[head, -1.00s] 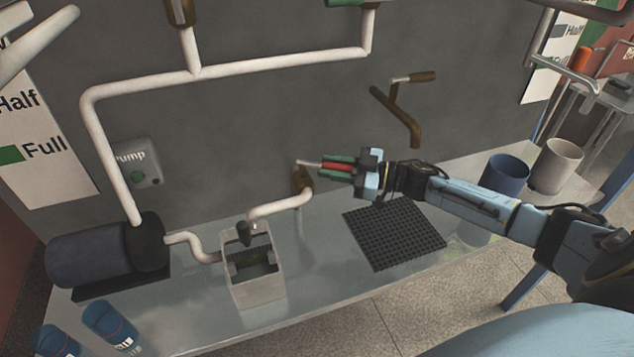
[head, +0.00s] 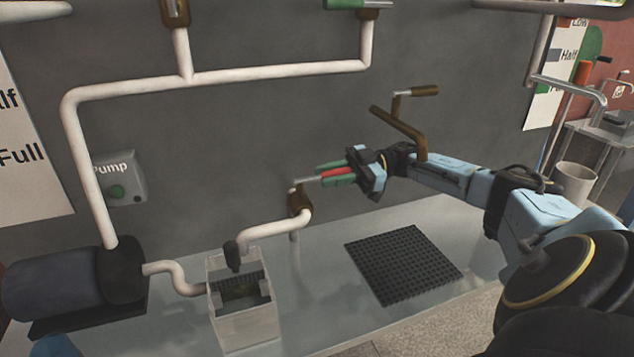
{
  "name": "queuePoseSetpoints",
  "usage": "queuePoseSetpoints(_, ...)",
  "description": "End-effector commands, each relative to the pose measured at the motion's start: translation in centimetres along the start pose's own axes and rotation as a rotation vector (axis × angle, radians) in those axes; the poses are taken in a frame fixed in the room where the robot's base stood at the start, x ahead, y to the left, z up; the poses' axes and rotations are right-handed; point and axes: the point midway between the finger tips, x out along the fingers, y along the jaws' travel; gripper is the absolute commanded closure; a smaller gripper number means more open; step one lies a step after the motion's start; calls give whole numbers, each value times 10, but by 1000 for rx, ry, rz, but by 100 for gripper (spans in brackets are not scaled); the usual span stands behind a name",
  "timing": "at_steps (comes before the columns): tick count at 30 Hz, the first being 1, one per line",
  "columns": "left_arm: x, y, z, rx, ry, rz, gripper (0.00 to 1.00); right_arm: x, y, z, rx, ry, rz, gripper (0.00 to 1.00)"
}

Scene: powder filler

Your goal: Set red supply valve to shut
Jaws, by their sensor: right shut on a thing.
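The red supply valve is a brown valve body (head: 299,203) on a white outlet pipe, low in front of the grey wall. Its metal lever runs right and slightly up in the picture, ending in a red handle (head: 336,173). My right gripper (head: 333,172) is shut on this red handle, with its green fingers on either side of it. My right arm comes in from the right. My left gripper is not in view.
A clear open box (head: 246,325) stands under the outlet's dark nozzle. A black perforated mat (head: 402,265) lies right of it. A dark pump (head: 75,285) is at left. A brown-handled lever (head: 415,92) on the wall is close above my right wrist.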

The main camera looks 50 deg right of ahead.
Motion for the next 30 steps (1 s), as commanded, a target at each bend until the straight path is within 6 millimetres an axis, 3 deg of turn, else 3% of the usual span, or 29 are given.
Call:
queuePoseSetpoints(12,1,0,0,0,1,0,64,-1,-1,0,1,1,-8,100)
queuePoseSetpoints(13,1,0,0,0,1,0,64,-1,-1,0,1,1,-8,72)
queuePoseSetpoints(18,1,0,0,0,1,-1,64,-1,-1,0,1,1,-7,51)
queuePoseSetpoints(30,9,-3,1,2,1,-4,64,-10,0,2,-1,0,-4,51)
